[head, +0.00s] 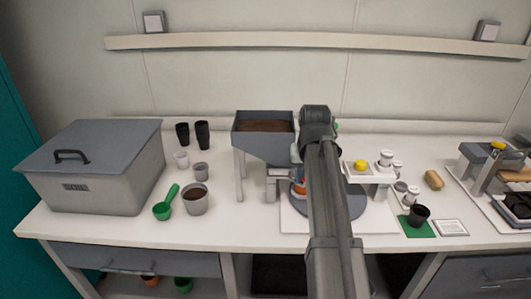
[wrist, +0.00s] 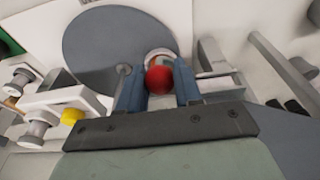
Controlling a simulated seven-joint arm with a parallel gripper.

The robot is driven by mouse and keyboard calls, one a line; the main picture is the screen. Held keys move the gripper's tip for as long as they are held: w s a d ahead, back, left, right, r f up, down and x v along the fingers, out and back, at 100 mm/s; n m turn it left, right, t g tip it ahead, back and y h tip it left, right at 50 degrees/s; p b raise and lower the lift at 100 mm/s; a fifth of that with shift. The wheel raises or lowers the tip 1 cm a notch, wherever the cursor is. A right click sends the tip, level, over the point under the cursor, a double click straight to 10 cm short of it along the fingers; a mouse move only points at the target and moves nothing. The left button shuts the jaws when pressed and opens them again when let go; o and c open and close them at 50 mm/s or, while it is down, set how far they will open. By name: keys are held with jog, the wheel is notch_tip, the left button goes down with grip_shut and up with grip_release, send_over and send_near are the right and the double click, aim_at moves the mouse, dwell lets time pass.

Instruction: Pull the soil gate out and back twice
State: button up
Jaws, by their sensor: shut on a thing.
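The soil hopper (head: 262,146), a grey box on legs with dark soil in it, stands at the middle of the counter. In the wrist view a red round knob (wrist: 158,79) sits between the two blue-grey fingers of my gripper (wrist: 158,88). The gripper is shut on this knob, which seems to be the soil gate's handle. The gate's plate cannot be made out, and how far out it is cannot be told. In the head view my arm hides most of the area to the right of the hopper.
A grey round disc (wrist: 115,45) lies beside the gripper. A white stand with a yellow knob (head: 360,165) is to the right. A black pot (head: 418,215) stands on a green mat. Cups, a green scoop (head: 163,208) and a lidded bin (head: 95,165) are at left.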

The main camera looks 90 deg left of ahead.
jog(key=shift+w, duration=0.1)
jog(key=w, duration=0.5)
dwell(0.7)
jog(key=shift+s, duration=0.1)
dwell(0.4)
jog(key=shift+s, duration=2.5)
jog(key=o, duration=0.7)
jog(key=shift+r, duration=0.1)
jog(key=shift+r, duration=3.95)
